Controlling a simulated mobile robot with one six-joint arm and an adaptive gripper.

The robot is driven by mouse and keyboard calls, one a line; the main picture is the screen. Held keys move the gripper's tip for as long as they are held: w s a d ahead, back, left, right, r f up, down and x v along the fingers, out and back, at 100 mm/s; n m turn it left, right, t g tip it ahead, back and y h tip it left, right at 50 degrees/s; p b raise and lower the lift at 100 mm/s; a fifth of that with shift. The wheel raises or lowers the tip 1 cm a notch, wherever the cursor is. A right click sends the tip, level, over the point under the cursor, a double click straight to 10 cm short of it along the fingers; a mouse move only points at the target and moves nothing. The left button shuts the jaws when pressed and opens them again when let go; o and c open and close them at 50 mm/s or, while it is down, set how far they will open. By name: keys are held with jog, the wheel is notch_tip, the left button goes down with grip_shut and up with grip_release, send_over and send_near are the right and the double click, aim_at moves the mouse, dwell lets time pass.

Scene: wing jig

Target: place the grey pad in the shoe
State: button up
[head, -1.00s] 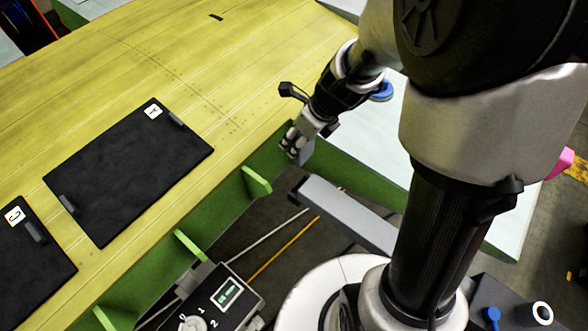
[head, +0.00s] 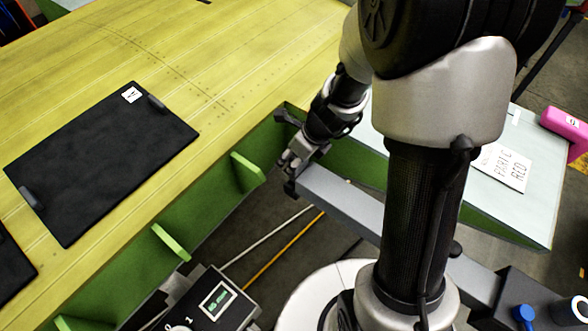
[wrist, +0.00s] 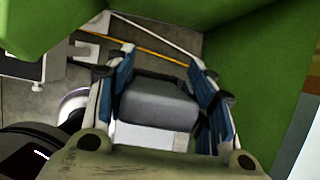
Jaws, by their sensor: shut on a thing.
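My gripper (head: 291,178) is down beside the near edge of the yellow wing, close to the left end of a grey beam (head: 350,208). In the wrist view, the fingers of my gripper (wrist: 163,95) are shut on a dark grey block, the grey pad (wrist: 158,103), one finger on each side of it. A pale surface shows just below the pad there. In the head view the pad is too small and hidden to tell apart from the fingers. I cannot make out the shoe for certain in either view.
The yellow wing (head: 225,60) has a green ribbed edge (head: 200,205) close to my gripper. A black mat (head: 105,160) lies on it. A pale table (head: 500,215) with a lettered sheet and a pink box (head: 565,128) are at right. A control box (head: 210,305) stands at the bottom.

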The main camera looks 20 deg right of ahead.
jog(key=shift+f+b, duration=1.4)
jog(key=shift+f, duration=0.6)
jog(key=shift+f+b, duration=0.3)
jog(key=shift+f, duration=0.05)
jog(key=o, duration=1.1)
jog(key=shift+f, duration=0.1)
